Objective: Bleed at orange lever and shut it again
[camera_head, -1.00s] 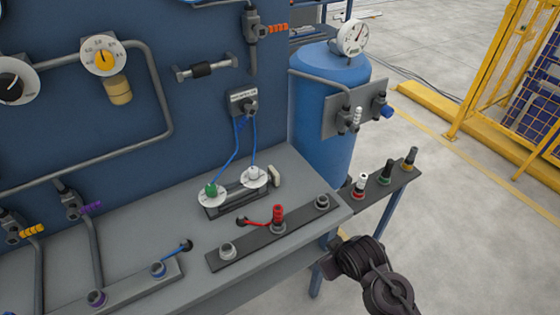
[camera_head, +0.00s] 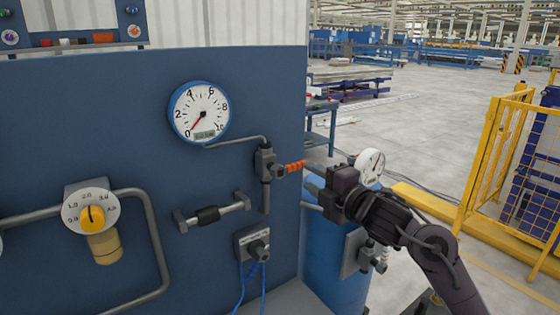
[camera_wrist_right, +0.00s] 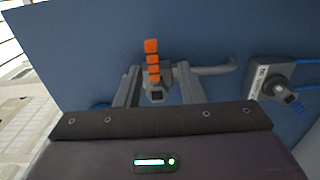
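The orange lever (camera_head: 295,166) sticks out to the right from a dark valve body (camera_head: 265,163) on the blue panel, below a round gauge (camera_head: 199,112) whose red needle is near 0. My right gripper (camera_head: 313,182) is just to the right of the lever's outer end. In the right wrist view the orange lever (camera_wrist_right: 152,60) shows between the two spread fingers of my right gripper (camera_wrist_right: 158,82), which is open. I cannot tell whether a finger touches it. My left gripper is out of view.
A blue tank (camera_head: 335,275) with a small gauge (camera_head: 370,166) stands behind my right arm. A yellow fence (camera_head: 490,165) is at the right.

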